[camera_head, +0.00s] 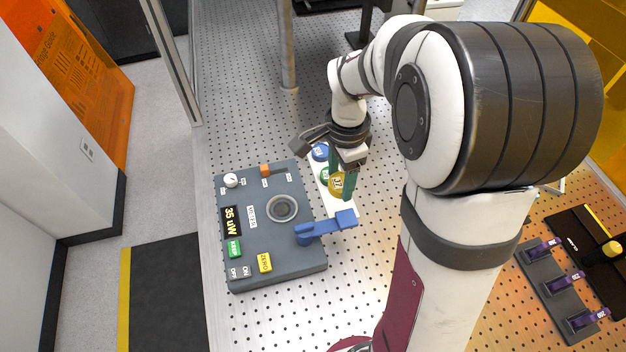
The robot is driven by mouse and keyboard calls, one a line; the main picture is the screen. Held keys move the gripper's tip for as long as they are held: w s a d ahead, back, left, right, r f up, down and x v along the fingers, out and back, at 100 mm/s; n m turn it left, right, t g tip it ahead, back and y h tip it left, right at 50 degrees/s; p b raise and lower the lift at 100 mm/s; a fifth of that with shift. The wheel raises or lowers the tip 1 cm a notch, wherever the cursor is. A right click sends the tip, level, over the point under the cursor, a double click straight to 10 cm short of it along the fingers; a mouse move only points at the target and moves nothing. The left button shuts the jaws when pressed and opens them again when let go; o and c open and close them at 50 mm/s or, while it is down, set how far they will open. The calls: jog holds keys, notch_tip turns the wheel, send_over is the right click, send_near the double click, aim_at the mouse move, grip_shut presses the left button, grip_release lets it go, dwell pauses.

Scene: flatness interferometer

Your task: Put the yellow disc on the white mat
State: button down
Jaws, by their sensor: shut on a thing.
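The yellow disc (337,184) has dark lettering and shows between the teal fingers of my gripper (342,182), which is shut on it. The disc is over or on a narrow white surface (344,209), and I cannot tell whether it is lifted clear. This white surface lies just right of the grey instrument box and is the only thing like a white mat that I can make out. My gripper hides part of the disc and of the white surface.
A blue disc (320,152) and a partly hidden green disc (325,174) lie behind the yellow one. A dark rack with purple clips (565,283) stands at right.

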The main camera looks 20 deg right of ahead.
jog(key=s+d+f, duration=0.3)
jog(key=s+d, duration=0.1)
jog(key=d, duration=0.6)
send_over(339, 206)
jog(key=shift+n, duration=0.4)
notch_tip(339, 206, down, 7)
jog(key=shift+s+f, duration=0.1)
jog(key=shift+f, duration=0.05)
notch_tip(339, 206, down, 4)
jog(key=shift+f, duration=0.1)
jog(key=shift+f, duration=0.1)
jog(key=shift+c, duration=0.6)
grip_release()
